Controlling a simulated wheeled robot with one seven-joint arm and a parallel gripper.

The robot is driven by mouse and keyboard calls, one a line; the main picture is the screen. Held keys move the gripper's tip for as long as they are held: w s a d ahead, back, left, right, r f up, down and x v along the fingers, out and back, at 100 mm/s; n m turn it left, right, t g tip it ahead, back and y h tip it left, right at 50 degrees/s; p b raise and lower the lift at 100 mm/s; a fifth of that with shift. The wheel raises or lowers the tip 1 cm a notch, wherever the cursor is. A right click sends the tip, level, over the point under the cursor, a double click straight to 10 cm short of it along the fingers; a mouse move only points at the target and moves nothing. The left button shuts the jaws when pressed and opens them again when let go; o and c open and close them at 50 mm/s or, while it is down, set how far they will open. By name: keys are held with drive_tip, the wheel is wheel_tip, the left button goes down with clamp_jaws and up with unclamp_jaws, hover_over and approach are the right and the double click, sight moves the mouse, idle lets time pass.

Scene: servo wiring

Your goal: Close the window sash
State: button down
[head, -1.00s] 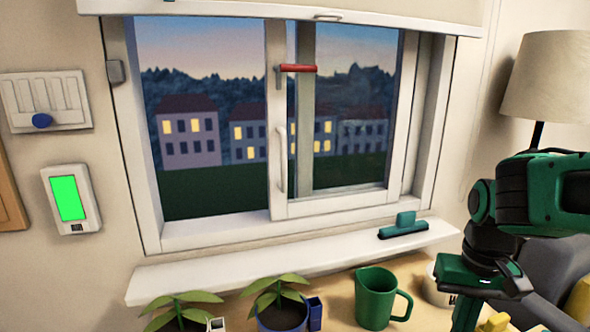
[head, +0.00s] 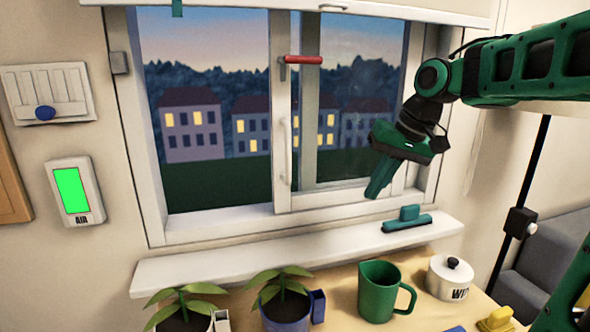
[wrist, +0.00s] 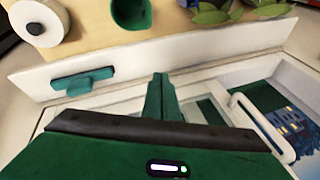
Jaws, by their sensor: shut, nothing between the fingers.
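The white-framed window sash (head: 283,178) covers the right part of the window in the head view, and the left part (head: 200,130) shows no sash in front of the outdoor scene. A white vertical pull handle (head: 285,150) is on the sash's left stile; it also shows in the wrist view (wrist: 262,125). A red lever (head: 303,60) sits higher on the same stile, pointing right. My gripper (head: 373,192) is shut and empty, in front of the sash's lower right part, right of the handle. Its closed fingers also show in the wrist view (wrist: 160,88).
The white sill (head: 200,272) runs below the window, with a teal squeegee (head: 408,220) on it. Below are two potted plants (head: 283,300), a green mug (head: 379,290) and a white lidded pot (head: 450,278). A blind (head: 300,10) hangs above. A green-lit panel (head: 73,190) is at left.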

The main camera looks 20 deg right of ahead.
drive_tip(key=w+a+r+n+y, duration=0.3)
drive_tip(key=w+a+r+n, duration=0.15)
drive_tip(key=w+r, duration=0.45)
drive_tip(key=w+a+f, duration=0.3)
drive_tip(key=a+f, duration=0.4)
drive_tip(key=a, duration=0.2)
drive_tip(key=shift+a, duration=0.35)
drive_tip(key=shift+f, duration=0.1)
